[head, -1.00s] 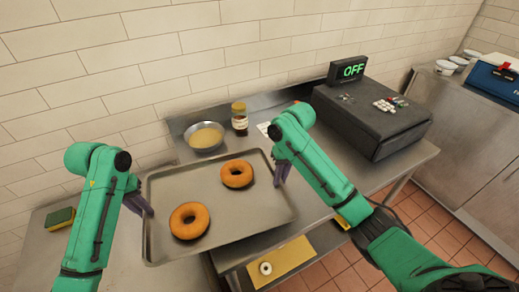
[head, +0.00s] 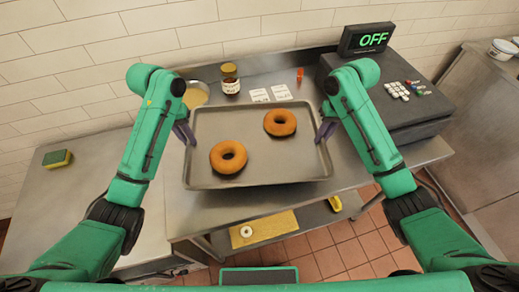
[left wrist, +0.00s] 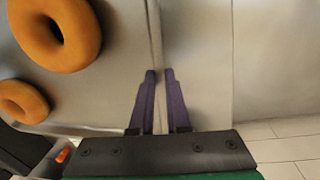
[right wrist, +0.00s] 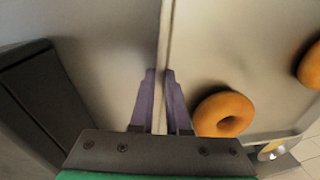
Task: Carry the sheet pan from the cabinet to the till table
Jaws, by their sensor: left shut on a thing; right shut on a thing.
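The sheet pan (head: 258,170) is a grey metal tray with two bagels on it, one at the left (head: 228,157) and one at the back right (head: 280,123). It is over the steel till table (head: 185,215); I cannot tell whether it touches the top. My left gripper (head: 186,133) is shut on the pan's left rim, seen between its purple fingers in the left wrist view (left wrist: 160,75). My right gripper (head: 326,131) is shut on the right rim, also seen in the right wrist view (right wrist: 161,75). The bagels lie flat.
A sponge (head: 56,158) lies on the left cabinet (head: 75,205). A lower shelf holds a yellow board (head: 264,228).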

